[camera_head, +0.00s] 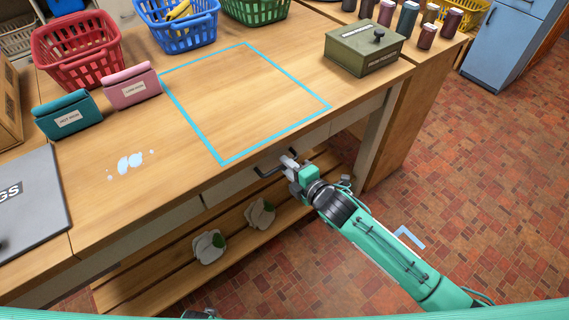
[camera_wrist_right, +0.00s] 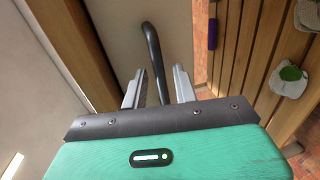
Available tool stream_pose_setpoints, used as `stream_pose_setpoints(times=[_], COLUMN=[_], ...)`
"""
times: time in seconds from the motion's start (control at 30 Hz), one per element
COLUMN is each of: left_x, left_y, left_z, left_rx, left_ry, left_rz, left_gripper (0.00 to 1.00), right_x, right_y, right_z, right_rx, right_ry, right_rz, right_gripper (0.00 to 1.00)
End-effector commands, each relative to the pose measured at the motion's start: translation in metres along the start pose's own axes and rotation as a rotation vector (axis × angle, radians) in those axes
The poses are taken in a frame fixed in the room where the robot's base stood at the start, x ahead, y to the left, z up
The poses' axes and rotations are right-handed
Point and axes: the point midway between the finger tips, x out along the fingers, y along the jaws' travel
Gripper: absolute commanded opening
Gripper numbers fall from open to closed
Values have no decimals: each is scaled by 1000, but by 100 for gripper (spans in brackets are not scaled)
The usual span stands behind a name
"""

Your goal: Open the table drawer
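The table drawer (camera_head: 232,186) has a pale front below the tabletop edge and looks shut. Its black bar handle (camera_head: 262,173) sticks out of the front. My right gripper (camera_head: 289,163) is at the handle's right part, in front of the drawer. In the right wrist view, the gripper (camera_wrist_right: 159,88) is open, with its two grey fingers on either side of the black handle (camera_wrist_right: 153,50). A gap shows between the handle and the right finger; whether the left finger touches it I cannot tell. My left gripper cannot be made out.
The tabletop has a blue taped outline (camera_head: 192,122), a green metal box (camera_head: 364,48), a pink holder (camera_head: 131,86), a teal holder (camera_head: 66,113) and baskets at the back. A slatted lower shelf (camera_head: 172,262) holds two pale bundles. Brick floor (camera_head: 480,200) is open at right.

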Motion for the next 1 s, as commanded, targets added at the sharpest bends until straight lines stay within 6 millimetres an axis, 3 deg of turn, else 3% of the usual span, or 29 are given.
stream_pose_setpoints(times=[0.2, 0.5, 0.67, 1.0], left_x=[-1, -1, -1, -2], left_y=[0, 0, 0, 0], left_z=[-1, -1, -1, -2], left_rx=[0, 0, 0, 0], left_ry=[1, 1, 1, 6], left_rz=[0, 0, 0, 0], left_gripper=[0, 0, 0, 0], right_x=[18, 21, 20, 19], right_y=[0, 0, 0, 0], right_z=[0, 0, 0, 0], right_rx=[0, 0, 0, -1], right_ry=[0, 0, 0, -1], right_rz=[1, 1, 0, -1], right_gripper=[29, 29, 0, 0])
